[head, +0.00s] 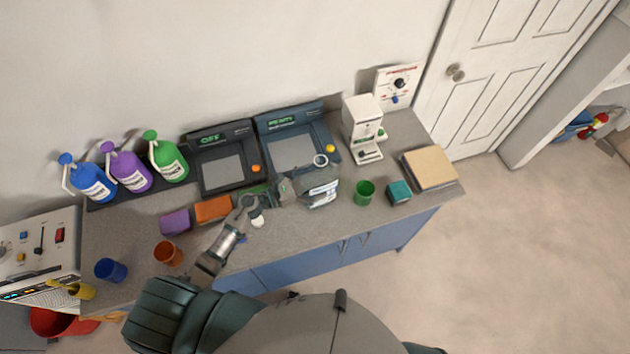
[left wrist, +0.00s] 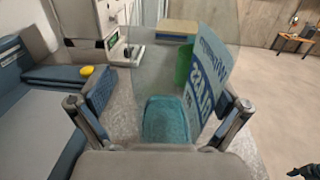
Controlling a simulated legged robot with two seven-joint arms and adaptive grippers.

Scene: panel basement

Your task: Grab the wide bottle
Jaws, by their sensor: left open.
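The wide bottle (head: 322,188) is clear grey with a light and blue label. It stands on the counter in front of the right dark station. In the left wrist view the see-through bottle (left wrist: 150,75) fills the space ahead of and between the fingers, with its label on the right side. My left gripper (head: 287,190) is at the bottle's left side in the head view. Its fingers (left wrist: 158,108) are spread apart in the left wrist view. Whether they touch the bottle is not clear.
A green cup (head: 364,193), teal block (head: 398,192) and tan box (head: 430,168) lie to the right. A white machine (head: 362,130) stands behind. Orange (head: 213,209) and purple (head: 175,222) blocks and cups are left. Three pump bottles (head: 130,171) stand at back left.

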